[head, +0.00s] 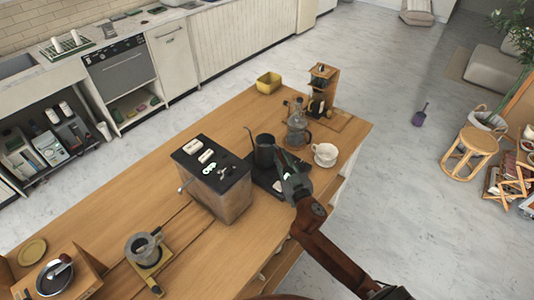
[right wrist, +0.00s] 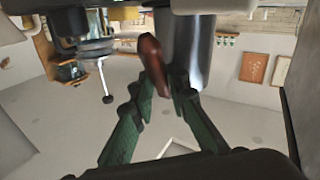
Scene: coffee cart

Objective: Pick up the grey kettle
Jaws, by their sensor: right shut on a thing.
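The grey kettle (head: 264,151) is dark, with a thin gooseneck spout to its left. In the head view it stands upright over a black flat base (head: 263,181) on the wooden counter; I cannot tell if it touches the base. My right gripper (head: 284,163) reaches it from the lower right at its handle side. In the right wrist view the green fingers of the gripper (right wrist: 170,88) close around the brown handle (right wrist: 153,60), with the shiny kettle body (right wrist: 193,45) behind. My left gripper does not show.
A metal box with a black top (head: 210,165) stands close left of the kettle. A glass carafe (head: 298,128), a white cup (head: 325,153) and a wooden grinder (head: 321,88) stand behind and to the right. A yellow container (head: 268,83) is at the back edge.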

